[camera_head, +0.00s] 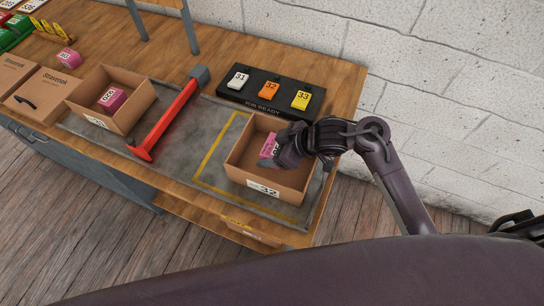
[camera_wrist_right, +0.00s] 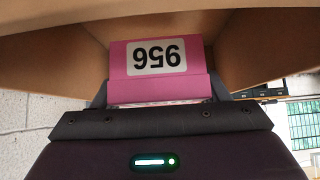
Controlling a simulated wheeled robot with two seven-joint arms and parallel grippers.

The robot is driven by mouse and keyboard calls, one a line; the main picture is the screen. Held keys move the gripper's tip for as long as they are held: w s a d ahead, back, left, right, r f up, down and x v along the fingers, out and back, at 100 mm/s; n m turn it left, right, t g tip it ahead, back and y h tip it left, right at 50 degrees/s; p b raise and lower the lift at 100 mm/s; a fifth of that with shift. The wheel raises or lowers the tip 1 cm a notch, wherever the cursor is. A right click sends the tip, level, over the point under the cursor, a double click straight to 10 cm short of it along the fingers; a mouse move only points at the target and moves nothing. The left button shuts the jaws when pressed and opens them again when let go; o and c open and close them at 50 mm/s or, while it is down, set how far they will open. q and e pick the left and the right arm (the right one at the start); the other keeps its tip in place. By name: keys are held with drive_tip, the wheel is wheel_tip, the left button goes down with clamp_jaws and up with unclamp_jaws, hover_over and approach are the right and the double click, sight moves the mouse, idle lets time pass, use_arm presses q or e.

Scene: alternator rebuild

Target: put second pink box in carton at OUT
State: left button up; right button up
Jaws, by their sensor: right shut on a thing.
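A pink box (camera_head: 268,146) with a white label is held by my right gripper (camera_head: 279,153), within the open carton (camera_head: 262,189) marked 32. I cannot tell whether the box touches the carton floor. The carton stands inside the yellow lines on the grey mat at the right end of the bench. Another pink box (camera_head: 112,99) lies in a second open carton (camera_head: 137,106) at left. A third pink box (camera_head: 69,59) sits on the bench behind it. My left gripper is out of view.
A red bar (camera_head: 166,120) with a grey end crosses the mat between the two cartons. A black TOR READY holder (camera_head: 250,104) with white, orange and yellow tags stands behind the right carton. Closed cartons (camera_head: 45,95) are at far left. The mat between bar and right carton is clear.

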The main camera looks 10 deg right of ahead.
wheel_tip(320, 180, down, 4)
drive_tip(key=shift+f, duration=0.15)
drive_tip(key=shift+f, duration=0.1)
drive_tip(key=shift+f, duration=0.15)
drive_tip(key=shift+s+f+b, duration=0.4)
drive_tip(key=o, duration=1)
drive_tip(key=shift+a+f, duration=0.1)
drive_tip(key=shift+s, duration=0.1)
drive_tip(key=shift+r, duration=0.45)
drive_tip(key=v, duration=0.8)
drive_tip(key=w+p+v, duration=0.1)
drive_tip(key=v, duration=0.3)
drive_tip(key=shift+s+r, duration=0.1)
drive_tip(key=shift+r, duration=0.25)
